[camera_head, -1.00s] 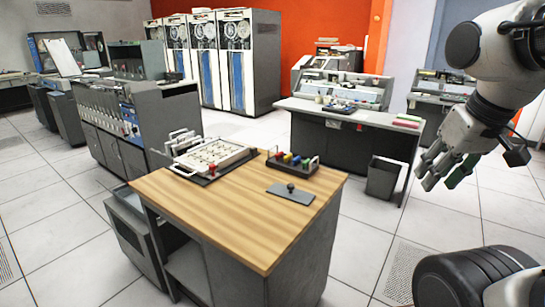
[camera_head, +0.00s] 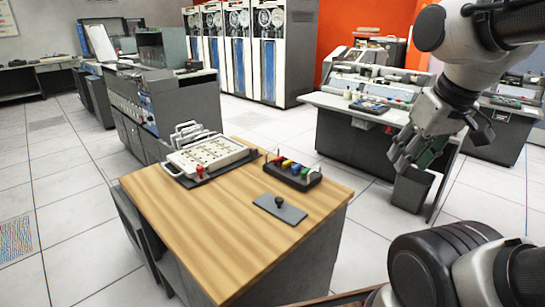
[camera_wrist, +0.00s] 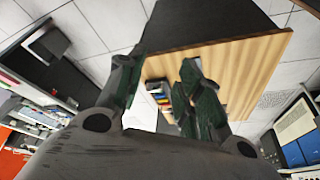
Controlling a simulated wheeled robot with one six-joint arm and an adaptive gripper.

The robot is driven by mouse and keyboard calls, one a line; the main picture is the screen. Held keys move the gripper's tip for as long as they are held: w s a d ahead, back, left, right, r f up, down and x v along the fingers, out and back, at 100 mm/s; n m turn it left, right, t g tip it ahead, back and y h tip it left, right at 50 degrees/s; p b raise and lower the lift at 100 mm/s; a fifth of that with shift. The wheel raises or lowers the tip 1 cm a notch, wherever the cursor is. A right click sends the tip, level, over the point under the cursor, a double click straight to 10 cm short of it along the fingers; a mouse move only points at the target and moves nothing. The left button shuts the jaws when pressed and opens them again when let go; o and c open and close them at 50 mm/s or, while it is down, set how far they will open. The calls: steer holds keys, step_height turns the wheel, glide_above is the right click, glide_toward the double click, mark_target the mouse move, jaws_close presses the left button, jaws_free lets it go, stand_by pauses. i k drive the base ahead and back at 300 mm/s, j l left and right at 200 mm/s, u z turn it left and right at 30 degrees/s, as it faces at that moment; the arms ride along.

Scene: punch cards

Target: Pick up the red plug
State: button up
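A black rack (camera_head: 293,175) on the wooden-topped desk (camera_head: 205,235) holds a row of small coloured plugs (camera_head: 290,166), red among them; they are too small to tell apart surely. A red knob-like piece (camera_head: 200,172) stands at the front of the white panel (camera_head: 213,152), left of the rack. My gripper (camera_head: 405,158) is in the air to the right of the desk, well apart from the rack. In the wrist view its two fingers (camera_wrist: 160,75) are spread with nothing between them. The rack shows small and blurred between the fingers there (camera_wrist: 157,92).
A grey plate with a black knob (camera_head: 280,208) lies in front of the rack. A dark bin (camera_head: 411,188) and a console desk (camera_head: 345,112) stand behind, to the right. The desk's front left top is bare.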

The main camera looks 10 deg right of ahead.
mark_target(280, 158)
steer(key=i+l+u, duration=0.2)
steer(key=l, duration=0.25)
steer(key=i+l+u, duration=0.2)
steer(key=l, duration=0.25)
steer(key=l+u, duration=0.2)
steer(key=l, duration=0.3)
steer(key=i+l+u, duration=0.15)
steer(key=l, duration=0.35)
steer(key=i+l+u, duration=0.2)
steer(key=l+u, duration=0.2)
steer(key=l, duration=0.15)
